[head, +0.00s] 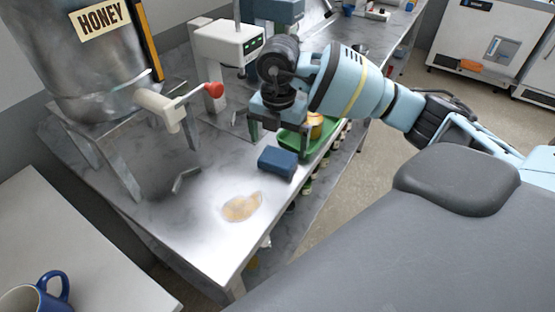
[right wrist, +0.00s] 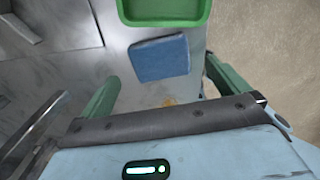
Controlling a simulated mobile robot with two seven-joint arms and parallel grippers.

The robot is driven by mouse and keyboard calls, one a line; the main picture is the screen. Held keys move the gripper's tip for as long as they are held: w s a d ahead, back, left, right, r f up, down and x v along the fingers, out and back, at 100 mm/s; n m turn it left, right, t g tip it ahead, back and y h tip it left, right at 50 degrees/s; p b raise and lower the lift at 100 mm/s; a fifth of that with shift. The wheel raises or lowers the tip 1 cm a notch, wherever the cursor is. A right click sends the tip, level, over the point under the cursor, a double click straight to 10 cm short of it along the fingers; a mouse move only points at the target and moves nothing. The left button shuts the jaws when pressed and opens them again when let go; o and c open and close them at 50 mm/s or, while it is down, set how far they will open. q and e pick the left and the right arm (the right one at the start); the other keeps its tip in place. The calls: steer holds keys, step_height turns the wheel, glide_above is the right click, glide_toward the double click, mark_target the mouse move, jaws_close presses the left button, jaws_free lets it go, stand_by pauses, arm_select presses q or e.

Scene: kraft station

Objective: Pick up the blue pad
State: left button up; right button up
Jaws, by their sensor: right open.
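The blue pad (head: 277,162) lies on the marble-look counter, close to its right edge and just in front of the green tray. In the right wrist view the pad (right wrist: 160,58) lies flat beyond and between my green fingers. My right gripper (head: 263,124) is above the counter, behind the pad in the head view. It also shows in the right wrist view (right wrist: 160,72), with its fingers spread apart and nothing between them. My left gripper is not in view.
The green tray (head: 325,142) holds an orange-yellow item (head: 315,127). An amber spill (head: 241,207) lies on the counter. A honey tank (head: 95,60) with a red-handled tap (head: 200,91) stands left; a white machine (head: 228,42) stands behind. A blue mug (head: 38,296) is at bottom left.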

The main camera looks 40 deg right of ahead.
mark_target(278, 156)
step_height(278, 156, down, 5)
steer(key=shift+d+f, duration=0.1)
steer(key=c, duration=0.9)
